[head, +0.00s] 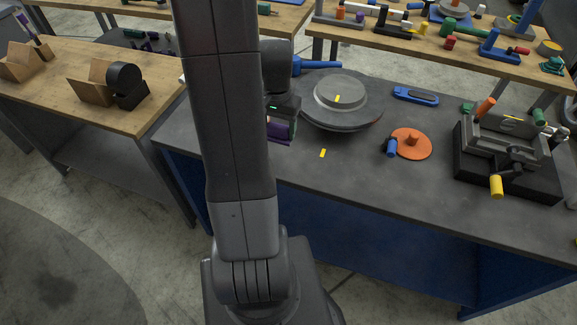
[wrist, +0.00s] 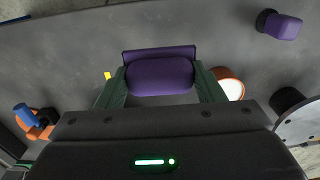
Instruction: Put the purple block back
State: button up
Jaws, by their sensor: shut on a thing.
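The purple block (wrist: 160,75) is held between the two green fingers of my gripper (wrist: 161,84) in the wrist view. It has a rounded near face and a wider flat part behind it. In the head view, the purple block (head: 278,130) shows just right of my arm, low at my gripper (head: 283,117), over the left part of the dark workbench (head: 400,195). My arm hides much of it. I cannot tell whether it touches the bench top.
A grey round turntable (head: 341,110) stands right of my gripper. An orange disc (head: 411,145) with a blue-handled piece (head: 391,147) and a dark vise (head: 505,155) are farther right. Another purple piece (wrist: 284,26) lies at upper right in the wrist view. The bench front is clear.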

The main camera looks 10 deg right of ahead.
aim_at(280, 124)
jog(key=shift+w+a, duration=0.1)
jog(key=shift+f, duration=0.1)
jog(key=shift+f, duration=4.7)
jog(key=shift+f, duration=0.1)
jog(key=shift+f, duration=0.15)
jog(key=o, duration=0.9)
jog(key=shift+o, duration=0.2)
jog(key=r, duration=1.4)
jog(key=shift+w+d, duration=0.15)
jog(key=shift+d, duration=0.25)
jog(key=shift+f, duration=0.1)
